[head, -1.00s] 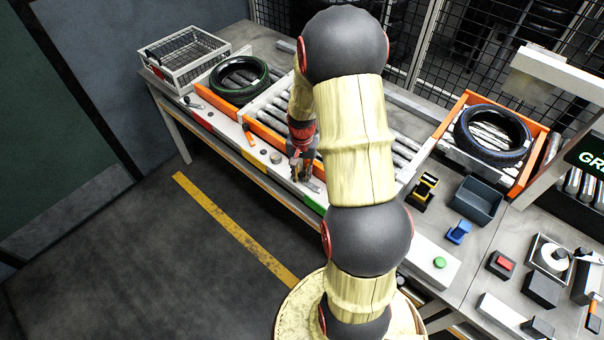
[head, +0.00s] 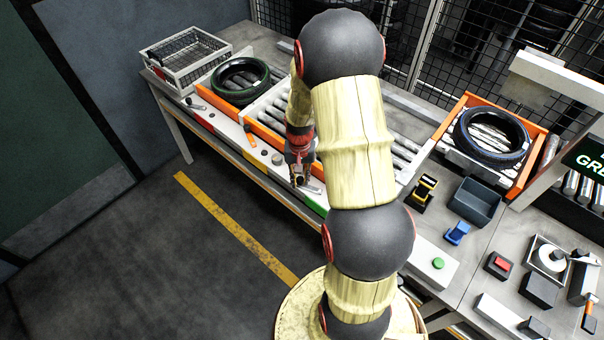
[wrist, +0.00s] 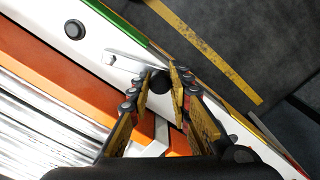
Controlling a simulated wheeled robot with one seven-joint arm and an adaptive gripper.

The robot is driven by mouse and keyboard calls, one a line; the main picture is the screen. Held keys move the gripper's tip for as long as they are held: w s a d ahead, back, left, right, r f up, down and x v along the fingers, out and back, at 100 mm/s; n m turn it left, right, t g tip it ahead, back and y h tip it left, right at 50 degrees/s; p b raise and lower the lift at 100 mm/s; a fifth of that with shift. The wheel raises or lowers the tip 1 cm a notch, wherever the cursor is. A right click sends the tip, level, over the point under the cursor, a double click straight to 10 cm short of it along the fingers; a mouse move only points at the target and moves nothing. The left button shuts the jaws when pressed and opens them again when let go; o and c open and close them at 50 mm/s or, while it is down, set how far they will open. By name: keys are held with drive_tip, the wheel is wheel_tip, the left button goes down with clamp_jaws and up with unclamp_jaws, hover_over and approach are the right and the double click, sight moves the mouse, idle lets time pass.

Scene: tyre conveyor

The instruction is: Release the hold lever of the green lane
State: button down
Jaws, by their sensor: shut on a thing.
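The hold lever (wrist: 125,60) is a grey bar on the white rail beside the green strip (wrist: 122,23), with a dark round knob (wrist: 161,80) at its end. In the wrist view my gripper (wrist: 161,70) has its yellow-padded fingers on either side of the knob and is shut on it. In the head view my gripper (head: 299,181) is low at the rail, just behind the green strip (head: 314,203). The lever shows only in part there, beside the fingers.
An orange-sided roller lane (head: 270,135) lies behind the rail. A black button (wrist: 74,29) sits on the rail. A green-rimmed tyre (head: 240,82) and a wire basket (head: 187,60) are at the left; another tyre (head: 491,135) is at the right. The floor in front is clear.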

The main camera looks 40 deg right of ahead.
drive_tip(key=shift+s+a+n, duration=0.1)
drive_tip(key=shift+a+n, duration=0.15)
drive_tip(key=shift+n, duration=0.25)
drive_tip(key=c, duration=1.6)
unclamp_jaws()
wheel_tip(320, 180, up, 12)
drive_tip(key=s+a+r+n+t, duration=0.2)
drive_tip(key=s+a+r, duration=0.2)
drive_tip(key=a+r, duration=0.3)
drive_tip(key=s+a+r+n+t, duration=0.1)
drive_tip(key=s+a+r+n, duration=0.2)
drive_tip(key=s+a+r, duration=0.2)
drive_tip(key=s+a+r+n+t, duration=0.2)
drive_tip(key=s+a+r+n, duration=0.1)
drive_tip(key=a+r, duration=0.6)
drive_tip(key=shift+s+a+r+t, duration=0.1)
drive_tip(key=shift+s+a, duration=0.2)
drive_tip(key=shift+a, duration=0.35)
drive_tip(key=shift+s+a+f+t, duration=0.1)
drive_tip(key=shift+s+a, duration=0.15)
drive_tip(key=shift+a, duration=0.35)
drive_tip(key=shift+s+a+r+t, duration=0.1)
drive_tip(key=shift+s+a, duration=0.2)
drive_tip(key=shift+a, duration=0.35)
